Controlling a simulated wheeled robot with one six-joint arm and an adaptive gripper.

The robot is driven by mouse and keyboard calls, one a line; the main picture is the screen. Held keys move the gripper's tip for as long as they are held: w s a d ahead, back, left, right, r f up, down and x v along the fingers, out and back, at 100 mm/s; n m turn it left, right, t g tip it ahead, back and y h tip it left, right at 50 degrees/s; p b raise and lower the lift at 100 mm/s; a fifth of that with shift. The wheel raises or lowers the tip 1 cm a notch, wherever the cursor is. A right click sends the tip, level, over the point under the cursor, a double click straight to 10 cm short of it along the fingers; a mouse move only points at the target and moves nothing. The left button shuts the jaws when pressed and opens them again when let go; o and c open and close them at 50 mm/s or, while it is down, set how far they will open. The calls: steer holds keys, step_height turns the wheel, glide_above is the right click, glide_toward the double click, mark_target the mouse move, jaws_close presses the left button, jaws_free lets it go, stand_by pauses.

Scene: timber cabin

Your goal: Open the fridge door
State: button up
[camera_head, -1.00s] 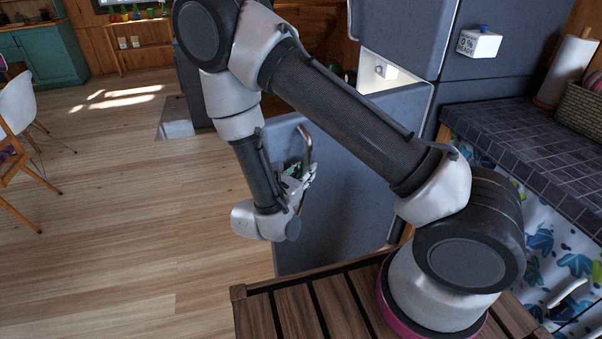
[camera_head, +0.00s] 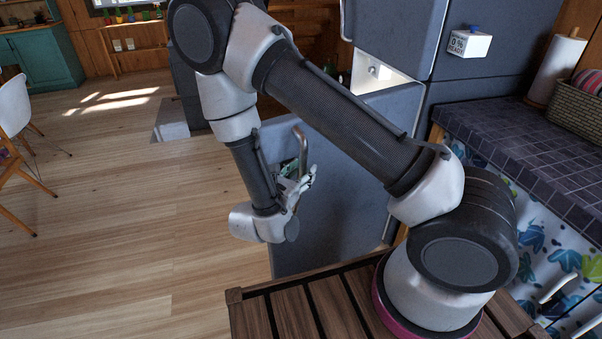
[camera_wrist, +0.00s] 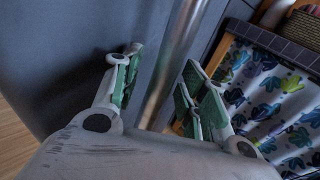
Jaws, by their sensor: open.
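The blue-grey fridge's lower door (camera_head: 345,215) stands open. It is swung out toward me, and the lit interior (camera_head: 376,76) shows above its top edge. A metal bar handle (camera_head: 302,150) stands on the door near its free edge. My gripper (camera_head: 297,180) is at the lower part of this handle. In the wrist view, my gripper (camera_wrist: 160,73) is open, with green-padded fingers on both sides of the handle (camera_wrist: 175,60). The bar runs between the fingers; I cannot tell whether either pad touches it. The fridge's upper door (camera_head: 395,35) is shut.
A tiled counter (camera_head: 520,140) with a patterned curtain (camera_head: 545,235) stands to the right of the fridge. It holds a basket (camera_head: 577,110) and a paper roll (camera_head: 555,70). A white chair (camera_head: 14,105) stands far left. The wooden floor (camera_head: 150,220) left of the door is clear.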

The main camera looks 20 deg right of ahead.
steer(key=f+v, duration=0.1)
steer(key=v, duration=0.6)
steer(key=shift+s+r, duration=0.25)
steer(key=shift+r, duration=0.3)
steer(key=shift+a, duration=0.2)
steer(key=s+d+r+m+g, duration=0.8)
steer(key=s+d+m+g, duration=0.25)
steer(key=m+g, duration=0.2)
steer(key=s+d+r+m+t+y, duration=0.2)
steer(key=d+r+m+y, duration=0.3)
steer(key=r, duration=0.5)
steer(key=s+d+r+m+t+y, duration=0.3)
steer(key=s+d+r+m+y, duration=0.2)
steer(key=r+m, duration=0.4)
steer(key=shift+d+r+y, duration=0.35)
steer(key=shift+d+y, duration=0.1)
steer(key=shift+y, duration=0.45)
